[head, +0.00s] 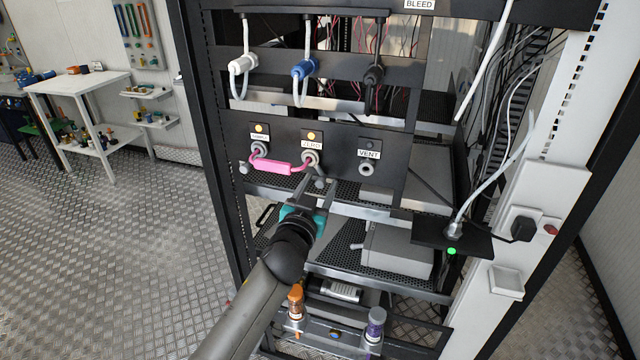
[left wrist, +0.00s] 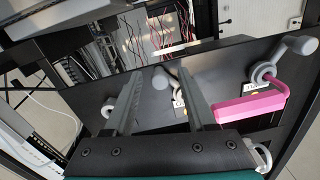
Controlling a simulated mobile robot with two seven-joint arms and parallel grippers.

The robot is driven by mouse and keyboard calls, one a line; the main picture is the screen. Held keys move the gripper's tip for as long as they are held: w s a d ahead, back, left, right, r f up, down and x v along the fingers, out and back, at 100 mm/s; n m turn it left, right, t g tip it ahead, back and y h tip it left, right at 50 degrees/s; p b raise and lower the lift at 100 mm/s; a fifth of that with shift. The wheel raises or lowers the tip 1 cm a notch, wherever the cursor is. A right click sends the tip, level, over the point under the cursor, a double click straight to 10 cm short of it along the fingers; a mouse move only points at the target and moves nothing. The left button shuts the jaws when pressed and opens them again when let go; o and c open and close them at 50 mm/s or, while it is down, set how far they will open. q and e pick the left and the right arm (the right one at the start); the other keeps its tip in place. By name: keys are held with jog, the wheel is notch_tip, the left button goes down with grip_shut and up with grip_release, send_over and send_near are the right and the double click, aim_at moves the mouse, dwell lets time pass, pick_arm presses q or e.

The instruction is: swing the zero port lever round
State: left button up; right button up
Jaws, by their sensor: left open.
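The zero port (head: 310,157) sits in the middle of the black panel, under a lit amber lamp and a ZERO label. Its grey lever (head: 320,182) hangs down from it, ending in a rounded knob. My left gripper (head: 318,188) is open just below the port, its fingertips around the lever's end. In the left wrist view the knob (left wrist: 160,79) shows between the two separated fingers; I cannot tell whether they touch it. A pink sleeved tube (head: 273,167) runs between the sample port (head: 258,148) and the zero port. My right gripper is out of view.
The vent port (head: 367,168) is right of the zero port, its lamp dark. The sample port's lever (head: 244,168) is on the left. White, blue and black connectors hang from cables above. A perforated shelf with a grey box (head: 398,250) lies below.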

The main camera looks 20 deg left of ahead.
pick_arm(q)
jog(key=shift+w, duration=0.5)
jog(key=shift+c, duration=0.3)
